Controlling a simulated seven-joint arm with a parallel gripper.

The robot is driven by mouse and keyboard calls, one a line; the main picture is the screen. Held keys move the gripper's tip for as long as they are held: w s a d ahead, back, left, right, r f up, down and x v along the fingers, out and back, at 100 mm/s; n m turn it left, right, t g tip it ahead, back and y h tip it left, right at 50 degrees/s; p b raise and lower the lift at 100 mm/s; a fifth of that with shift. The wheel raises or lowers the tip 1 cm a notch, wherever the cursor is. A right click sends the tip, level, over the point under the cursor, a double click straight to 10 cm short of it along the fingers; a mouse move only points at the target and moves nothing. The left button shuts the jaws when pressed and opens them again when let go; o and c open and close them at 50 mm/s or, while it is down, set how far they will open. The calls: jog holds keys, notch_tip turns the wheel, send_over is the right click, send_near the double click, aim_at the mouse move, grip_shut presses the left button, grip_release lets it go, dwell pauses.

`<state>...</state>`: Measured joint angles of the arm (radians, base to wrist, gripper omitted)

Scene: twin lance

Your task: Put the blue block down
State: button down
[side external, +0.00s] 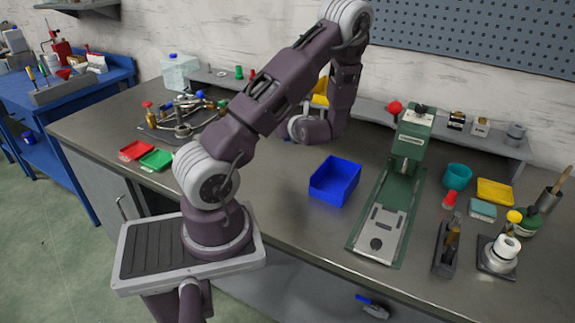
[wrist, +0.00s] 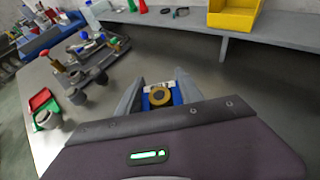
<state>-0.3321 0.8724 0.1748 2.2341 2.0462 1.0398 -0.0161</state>
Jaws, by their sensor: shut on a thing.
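My gripper (wrist: 160,92) shows in the wrist view with its two grey fingers closed on the blue block (wrist: 177,98). Blue shows between the fingers, around a tan ring-shaped part, and the rest of the block is hidden by the fingers and the gripper body. In the side external view my wrist hides the fingers and nearly all of the block. I cannot tell whether the block touches the bench top (side external: 265,190).
An open blue bin (side external: 335,182) stands right of my arm, with a green press (side external: 395,190) beyond it. Metal fixtures (wrist: 88,62) and red and green trays (side external: 137,150) lie to the left. A yellow bin (wrist: 234,16) sits on the back shelf. Bare bench lies around my gripper.

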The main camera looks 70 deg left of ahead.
aim_at(285, 160)
jog(key=f, duration=1)
jog(key=shift+s+a, duration=0.3)
jog(key=shift+s, duration=0.05)
jog(key=c, duration=0.8)
grip_release()
jog(key=shift+f, duration=0.15)
jog(key=shift+o, duration=0.2)
